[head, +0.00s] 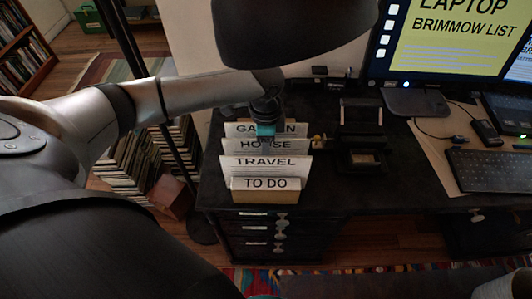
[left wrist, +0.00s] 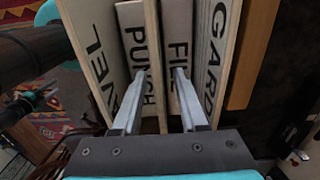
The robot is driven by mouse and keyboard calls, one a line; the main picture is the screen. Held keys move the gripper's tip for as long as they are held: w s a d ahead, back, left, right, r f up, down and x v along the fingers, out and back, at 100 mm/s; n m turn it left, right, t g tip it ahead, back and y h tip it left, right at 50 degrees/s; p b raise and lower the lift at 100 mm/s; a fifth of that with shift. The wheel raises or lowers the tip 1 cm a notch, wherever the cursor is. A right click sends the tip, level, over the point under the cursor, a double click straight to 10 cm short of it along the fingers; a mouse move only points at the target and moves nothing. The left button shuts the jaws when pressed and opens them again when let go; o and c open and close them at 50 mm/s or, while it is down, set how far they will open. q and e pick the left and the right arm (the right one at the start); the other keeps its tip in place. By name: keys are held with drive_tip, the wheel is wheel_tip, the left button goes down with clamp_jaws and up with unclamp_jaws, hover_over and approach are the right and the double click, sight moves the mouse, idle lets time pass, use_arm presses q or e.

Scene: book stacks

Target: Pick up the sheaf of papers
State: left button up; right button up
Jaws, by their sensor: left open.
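A desk sorter with upright pale dividers stands on the dark desk, labelled GARDEN, HOUSE, TRAVEL (head: 263,163) and TO DO (head: 265,184). My left gripper (head: 266,132) points down into its rear part, in front of the GARDEN divider. In the left wrist view my left gripper (left wrist: 155,85) is open, its two fingers reaching down among upright pale slabs. Slabs lettered PUNCH (left wrist: 140,50) and FILE (left wrist: 178,50) lie below, with a pale upright edge (left wrist: 155,50) between the fingers. I cannot tell which of these is the sheaf of papers.
A black lamp head (head: 285,35) hangs over the desk close above my left arm. A small black device (head: 361,135) stands right of the sorter, then a monitor (head: 440,50) and keyboard (head: 490,170). Stacked books (head: 130,165) and a lamp pole are at left.

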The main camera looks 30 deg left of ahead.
use_arm(q)
drive_tip(key=shift+f+p, duration=0.25)
drive_tip(key=shift+p, duration=0.1)
idle(0.4)
clamp_jaws()
idle(0.5)
